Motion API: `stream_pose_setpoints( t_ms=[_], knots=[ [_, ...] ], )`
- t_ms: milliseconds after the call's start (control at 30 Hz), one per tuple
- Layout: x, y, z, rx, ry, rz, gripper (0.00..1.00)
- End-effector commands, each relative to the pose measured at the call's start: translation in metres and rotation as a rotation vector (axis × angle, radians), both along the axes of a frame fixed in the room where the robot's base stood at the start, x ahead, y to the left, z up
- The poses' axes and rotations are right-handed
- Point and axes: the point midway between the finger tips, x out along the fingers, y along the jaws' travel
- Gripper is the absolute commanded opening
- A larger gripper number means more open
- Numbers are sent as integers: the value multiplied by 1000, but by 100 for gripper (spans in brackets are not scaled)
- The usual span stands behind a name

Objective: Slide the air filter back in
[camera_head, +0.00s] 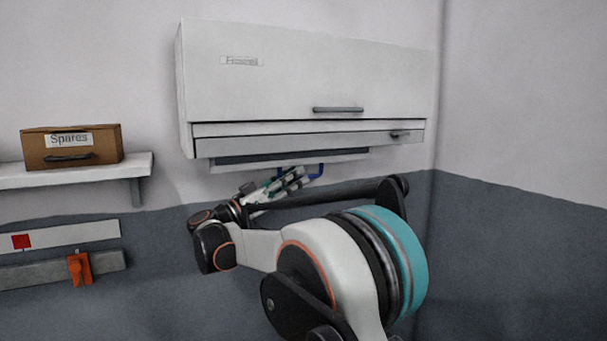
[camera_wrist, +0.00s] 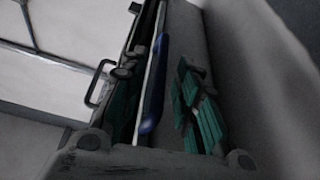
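The air filter (camera_head: 345,157) shows as a pale, thin-edged panel under the white wall unit (camera_head: 300,75), sticking out below its underside. A blue handle (camera_head: 317,172) hangs at its lower edge; it also shows as a blue bar in the wrist view (camera_wrist: 154,85). My gripper (camera_head: 295,180) is just below the unit, close to the handle. In the wrist view its teal-padded fingers (camera_wrist: 163,98) are apart, with the blue bar appearing between them and a gap on the right. I cannot tell whether either finger touches the handle.
The unit's front cover has a grey handle (camera_head: 338,110), and a smaller latch (camera_head: 400,134) sits on the strip below. At left, a shelf (camera_head: 85,175) holds a brown "Spares" box (camera_head: 72,147). An orange switch handle (camera_head: 79,268) is below. A wall corner lies to the right.

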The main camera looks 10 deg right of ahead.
Motion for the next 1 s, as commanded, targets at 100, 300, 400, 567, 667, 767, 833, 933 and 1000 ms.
stream_pose_setpoints(
  t_ms=[100,300,400,567,667,767,833,933,1000],
  knots=[
    [-8,24,-10,0,-1,4,30],
    [-18,53,-23,0,0,2,30],
    [-21,62,-26,-1,1,2,30],
    [-24,68,-29,0,0,1,30],
    [-24,68,-29,0,0,0,30],
    [-24,68,-29,0,-1,0,30],
    [-24,68,-29,0,0,1,21],
    [-22,60,-30,6,28,1,0],
    [-20,47,-34,16,81,2,0]
  ],
)
